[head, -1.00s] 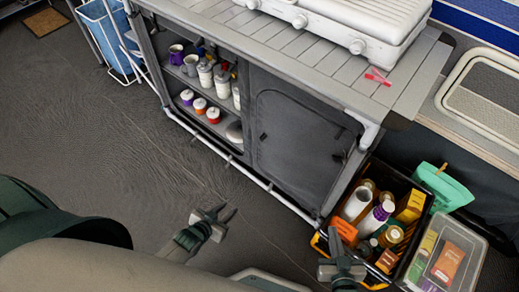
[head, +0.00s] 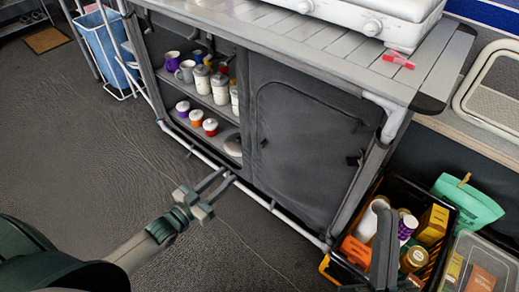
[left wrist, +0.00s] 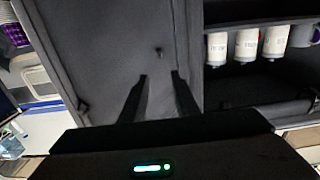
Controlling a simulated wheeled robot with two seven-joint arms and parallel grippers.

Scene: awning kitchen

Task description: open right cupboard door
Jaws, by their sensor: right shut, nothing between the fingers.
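The right cupboard door (head: 305,150) is a dark grey panel with a curved seam, closed in the head view. A small dark tab (head: 263,140) sits at its left side. My left gripper (head: 228,175) is open and empty, below and left of the door, near the lower white rail. In the left wrist view the door (left wrist: 105,50) fills the left half, with a small dark knob (left wrist: 158,50) just beyond and between the open fingers (left wrist: 160,78). My right gripper (head: 385,212) is shut and empty, in front of the black crate and right of the door.
Open shelves (head: 190,95) with cups and jars lie left of the door. A black crate (head: 335,272) of bottles and packets stands at the right, beside a clear box (head: 470,262). A white rail (head: 270,205) runs along the cupboard's foot. The floor at left is clear.

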